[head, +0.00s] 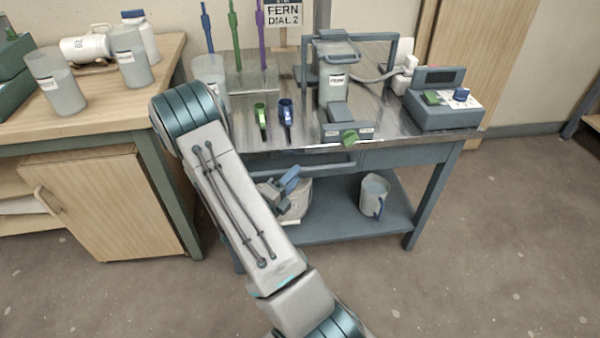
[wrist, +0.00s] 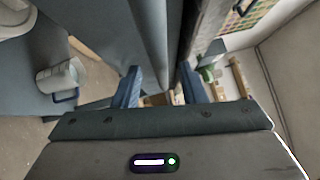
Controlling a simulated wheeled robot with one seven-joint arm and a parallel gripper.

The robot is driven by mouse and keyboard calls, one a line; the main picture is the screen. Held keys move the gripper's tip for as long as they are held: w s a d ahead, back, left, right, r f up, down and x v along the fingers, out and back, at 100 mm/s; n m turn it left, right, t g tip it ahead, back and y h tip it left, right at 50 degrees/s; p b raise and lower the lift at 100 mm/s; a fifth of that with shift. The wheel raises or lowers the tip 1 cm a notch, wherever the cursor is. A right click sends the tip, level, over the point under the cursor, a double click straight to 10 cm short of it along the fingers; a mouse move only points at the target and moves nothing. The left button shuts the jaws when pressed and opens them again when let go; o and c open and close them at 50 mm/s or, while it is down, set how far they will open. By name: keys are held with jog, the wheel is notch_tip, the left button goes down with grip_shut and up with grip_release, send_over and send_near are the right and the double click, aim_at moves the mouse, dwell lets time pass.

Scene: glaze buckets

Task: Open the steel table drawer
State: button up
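The steel table (head: 385,95) stands beyond my arm, with a blue-grey drawer under its top and a bar handle (head: 318,168) along the front. The drawer looks shut, though my arm hides its left part. My gripper (head: 285,188), with blue fingers, is low in front of the drawer, just below the handle in the head view. In the wrist view the fingers of my gripper (wrist: 161,90) are apart. A long blue-grey bar (wrist: 150,40) runs down the picture toward the gap between them. I cannot tell whether they touch it.
The lower shelf (head: 345,215) holds a bucket with a blue handle (head: 374,194) and a pale bucket (head: 296,205) behind my gripper. A wooden bench (head: 110,85) with a cabinet door (head: 110,205) stands left. The floor (head: 480,240) is clear at the right.

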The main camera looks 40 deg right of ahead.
jog(key=shift+x, duration=1.85)
grip_shut()
jog(key=shift+a, duration=0.1)
